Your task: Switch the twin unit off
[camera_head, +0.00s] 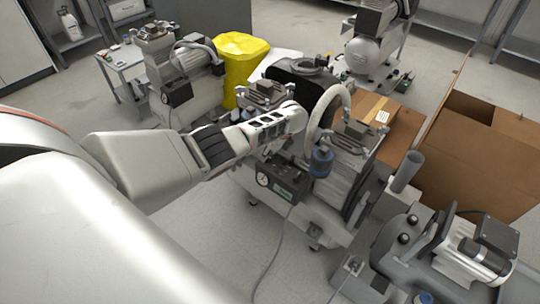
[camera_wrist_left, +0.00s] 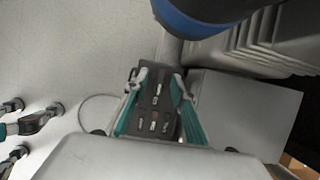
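The twin unit (camera_head: 345,170) stands in the middle of the head view, a grey compressor on casters with a hose and a blue-banded dark filter (camera_head: 321,162). Its black control box (camera_head: 283,180) with a round gauge faces front. In the left wrist view, a dark switch panel (camera_wrist_left: 155,112) has one light switch above a row of small ones; their positions are too small to tell. My left gripper (camera_wrist_left: 159,76) is open, its teal-padded fingers on either side of the panel in that view. Contact cannot be told. In the head view my left wrist hides the fingers. My right gripper is not in view.
The blue-banded filter (camera_wrist_left: 195,18) hangs close at the top of the wrist view. A large cardboard box (camera_head: 455,165) and a grey machine (camera_head: 455,250) are on the right.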

